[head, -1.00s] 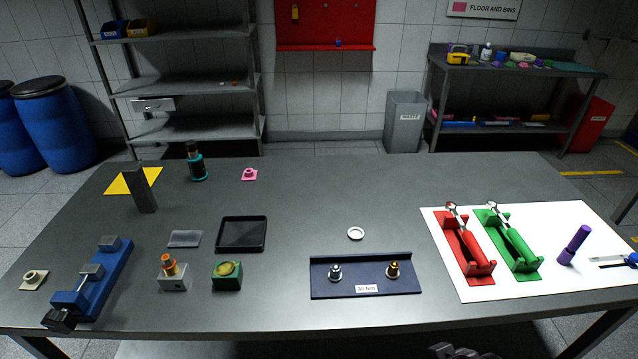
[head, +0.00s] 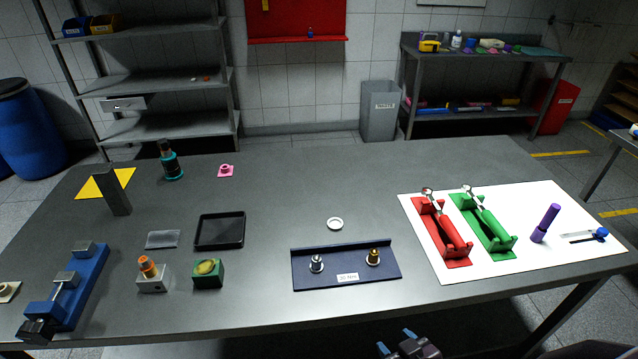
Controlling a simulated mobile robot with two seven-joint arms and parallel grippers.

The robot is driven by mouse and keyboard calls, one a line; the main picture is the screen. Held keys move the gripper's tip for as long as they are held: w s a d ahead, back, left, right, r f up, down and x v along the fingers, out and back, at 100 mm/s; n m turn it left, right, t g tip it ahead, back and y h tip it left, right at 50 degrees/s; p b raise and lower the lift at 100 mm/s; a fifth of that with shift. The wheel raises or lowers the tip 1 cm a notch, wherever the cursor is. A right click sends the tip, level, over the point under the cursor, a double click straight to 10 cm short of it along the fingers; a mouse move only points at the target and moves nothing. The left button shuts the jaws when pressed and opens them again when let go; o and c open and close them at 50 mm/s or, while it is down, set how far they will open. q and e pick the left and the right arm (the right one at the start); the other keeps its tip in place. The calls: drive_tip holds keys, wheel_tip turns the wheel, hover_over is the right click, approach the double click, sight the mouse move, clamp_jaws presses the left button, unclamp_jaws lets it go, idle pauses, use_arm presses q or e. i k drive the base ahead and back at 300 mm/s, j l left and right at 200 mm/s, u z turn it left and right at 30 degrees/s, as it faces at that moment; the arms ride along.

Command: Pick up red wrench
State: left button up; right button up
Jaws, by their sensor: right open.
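The red wrench (head: 447,226) lies in a red cradle (head: 459,262) on a white mat (head: 590,215) at the right of the table. Its silver head points to the far side. A green wrench (head: 489,221) lies in a green cradle (head: 505,250) just to its right. My right gripper (head: 396,338) is at the bottom edge, in front of the table and below the wrench. It is open and empty, apart from everything. My left gripper is not in view.
A navy stand (head: 343,278) with two fittings sits left of the mat. A purple cylinder (head: 546,223) and a blue-ended tool (head: 599,233) lie on the mat's right part. A blue vise (head: 68,290) is at the far left. The table's middle is mostly clear.

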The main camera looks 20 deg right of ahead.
sight(453, 235)
drive_tip(key=z, duration=1.05)
